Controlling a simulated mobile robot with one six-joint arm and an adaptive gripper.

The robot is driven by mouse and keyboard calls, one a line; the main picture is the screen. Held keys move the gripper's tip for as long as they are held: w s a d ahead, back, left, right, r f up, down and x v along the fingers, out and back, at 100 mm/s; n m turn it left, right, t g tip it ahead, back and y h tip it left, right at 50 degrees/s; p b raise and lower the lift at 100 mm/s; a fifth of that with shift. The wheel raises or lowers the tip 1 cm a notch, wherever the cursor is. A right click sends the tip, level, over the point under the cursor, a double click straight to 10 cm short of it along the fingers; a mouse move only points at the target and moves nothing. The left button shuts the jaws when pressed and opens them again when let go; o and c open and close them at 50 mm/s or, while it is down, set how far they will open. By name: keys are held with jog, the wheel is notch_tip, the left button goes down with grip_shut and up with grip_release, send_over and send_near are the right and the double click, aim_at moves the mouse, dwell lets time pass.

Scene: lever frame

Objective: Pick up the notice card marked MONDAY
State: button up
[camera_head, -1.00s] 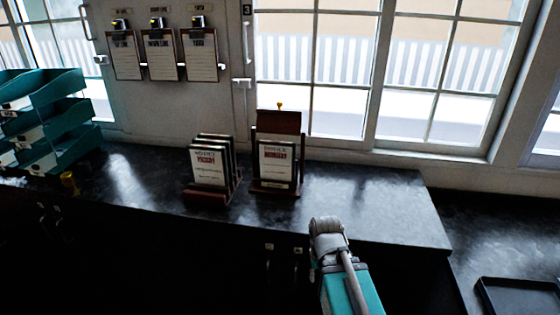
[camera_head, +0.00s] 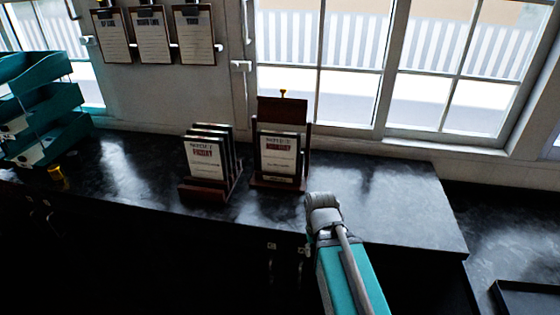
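A dark rack (camera_head: 207,192) on the black counter holds several notice cards one behind another. Its front notice card (camera_head: 205,158) is white with a red word too blurred to read for sure. To its right stands a wooden display stand (camera_head: 283,109) with a yellow knob on top. It holds one framed notice card (camera_head: 280,155), also with a red word I cannot read surely. No card can be identified as MONDAY. My arm reaches up from the bottom, in front of and right of the stand. My gripper's fingers do not show.
The black counter (camera_head: 385,205) is clear right of the stand. Teal letter trays (camera_head: 48,125) and a small yellow object (camera_head: 58,177) are at the left. Clipboards (camera_head: 150,36) hang on the wall. Windows stand behind the counter. A dark tray (camera_head: 530,298) is at the lower right.

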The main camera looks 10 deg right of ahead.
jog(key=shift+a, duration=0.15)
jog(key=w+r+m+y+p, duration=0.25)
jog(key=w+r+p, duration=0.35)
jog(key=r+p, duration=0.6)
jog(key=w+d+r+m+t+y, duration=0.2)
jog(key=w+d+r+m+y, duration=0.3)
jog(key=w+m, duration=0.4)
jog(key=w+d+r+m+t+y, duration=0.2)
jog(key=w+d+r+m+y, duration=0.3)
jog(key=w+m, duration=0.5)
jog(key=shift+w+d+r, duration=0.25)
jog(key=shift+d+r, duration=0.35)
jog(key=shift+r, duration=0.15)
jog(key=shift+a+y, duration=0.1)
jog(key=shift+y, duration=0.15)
